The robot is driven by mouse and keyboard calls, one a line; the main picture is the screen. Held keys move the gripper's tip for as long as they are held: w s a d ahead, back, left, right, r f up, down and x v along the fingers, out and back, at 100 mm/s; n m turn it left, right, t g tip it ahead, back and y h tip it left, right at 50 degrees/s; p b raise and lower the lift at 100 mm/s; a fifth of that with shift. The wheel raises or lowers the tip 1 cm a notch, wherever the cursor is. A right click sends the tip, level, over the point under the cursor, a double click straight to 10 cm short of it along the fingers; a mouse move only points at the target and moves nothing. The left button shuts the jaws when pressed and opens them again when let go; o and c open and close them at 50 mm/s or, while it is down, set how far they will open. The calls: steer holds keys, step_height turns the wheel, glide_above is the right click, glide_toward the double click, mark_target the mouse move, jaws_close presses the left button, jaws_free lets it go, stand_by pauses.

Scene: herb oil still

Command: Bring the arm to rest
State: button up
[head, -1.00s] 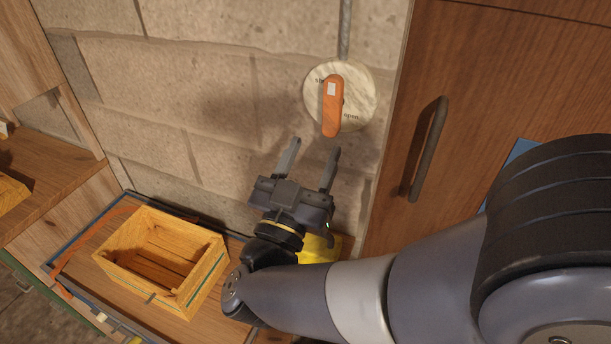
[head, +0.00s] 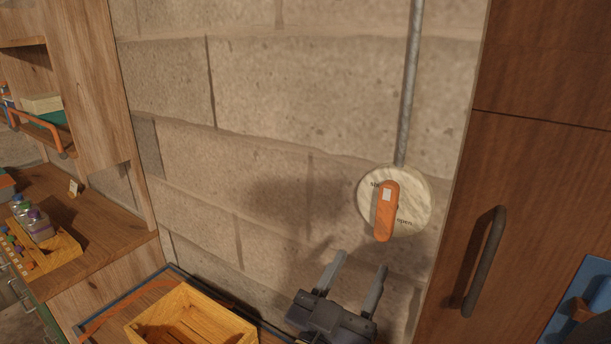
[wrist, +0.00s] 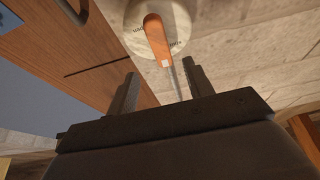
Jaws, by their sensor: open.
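My gripper (head: 357,283) is at the bottom of the head view, in front of the stone wall, with its two fingers apart and nothing between them. Above it on the wall is a round pale dial (head: 412,203) with an orange lever (head: 386,212) that points down. The gripper is below the lever and apart from it. In the wrist view the open fingers (wrist: 160,88) show with the orange lever (wrist: 156,38) and the dial beyond them. Most of my arm is out of the head view.
A wooden cabinet door with a dark handle (head: 485,262) stands right of the dial. A yellow wooden crate (head: 190,318) sits at the lower left. Further left, a shelf holds a small rack with several bottles (head: 38,225). A grey pipe (head: 409,85) runs up from the dial.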

mark_target(383, 217)
steer(key=shift+p+x, duration=1.75)
steer(key=shift+x, duration=3.5)
